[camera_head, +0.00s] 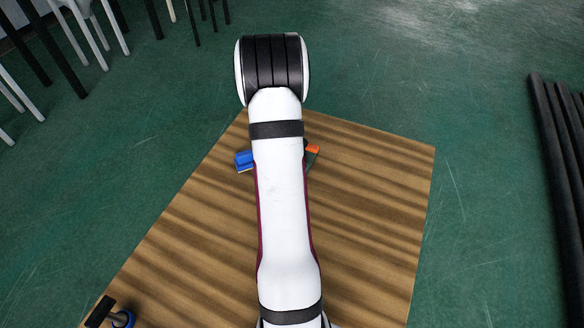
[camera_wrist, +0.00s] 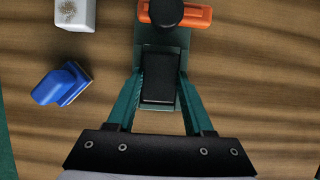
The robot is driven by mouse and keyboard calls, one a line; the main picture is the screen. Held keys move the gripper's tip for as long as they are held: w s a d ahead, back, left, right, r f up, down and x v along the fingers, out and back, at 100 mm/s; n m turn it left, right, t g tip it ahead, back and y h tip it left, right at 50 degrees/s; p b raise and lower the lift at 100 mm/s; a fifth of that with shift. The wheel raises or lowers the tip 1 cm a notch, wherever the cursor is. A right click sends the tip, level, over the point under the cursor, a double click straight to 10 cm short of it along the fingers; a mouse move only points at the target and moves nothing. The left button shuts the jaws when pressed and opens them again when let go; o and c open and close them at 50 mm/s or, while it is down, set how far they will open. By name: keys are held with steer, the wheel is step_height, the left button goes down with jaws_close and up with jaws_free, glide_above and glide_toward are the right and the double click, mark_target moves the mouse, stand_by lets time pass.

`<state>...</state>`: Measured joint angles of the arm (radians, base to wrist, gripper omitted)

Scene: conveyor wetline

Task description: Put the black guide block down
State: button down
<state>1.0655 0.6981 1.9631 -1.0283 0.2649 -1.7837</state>
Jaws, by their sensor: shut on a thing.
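The black guide block (camera_wrist: 160,82) is between the teal fingers of my gripper (camera_wrist: 162,62) in the wrist view. My gripper is shut on it. Whether the block touches the wooden surface below cannot be told from this angle. In the head view my arm hides the block and most of the gripper.
An orange piece (camera_wrist: 195,17) with a round black knob lies just beyond the fingertips; it also shows in the head view (camera_head: 313,149). A blue piece (camera_wrist: 58,86) and a white block (camera_wrist: 75,14) lie to the left. The wooden tabletop (camera_head: 370,190) is clear at right.

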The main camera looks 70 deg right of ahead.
steer(key=shift+r, duration=0.55)
step_height(320, 180, up, 3)
steer(key=shift+f, duration=0.1)
steer(key=s+a+r, duration=0.2)
steer(key=s+r, duration=0.5)
steer(key=s, duration=0.5)
steer(key=w+a+f+m+g+y, duration=0.1)
steer(key=w+a+m+g+y, duration=0.1)
steer(key=w+a+m, duration=0.5)
steer(key=w+a+m+g+y, duration=0.2)
steer(key=w+a+m+g, duration=0.1)
steer(key=a+m, duration=0.75)
steer(key=shift+m+y, duration=0.25)
steer(key=shift+y, duration=0.05)
steer(key=w+a+f, duration=0.2)
steer(key=w, duration=0.1)
steer(key=w+a+f, duration=0.2)
steer(key=w, duration=0.1)
steer(key=w+a+f, duration=0.2)
steer(key=w, duration=0.1)
steer(key=shift+w+a+f, duration=0.15)
steer(key=shift+a+f, duration=0.15)
steer(key=shift+f, duration=0.05)
steer(key=shift+t, duration=0.3)
step_height(320, 180, down, 4)
steer(key=shift+w+f, duration=0.1)
steer(key=shift+w, duration=0.05)
steer(key=shift+f, duration=0.1)
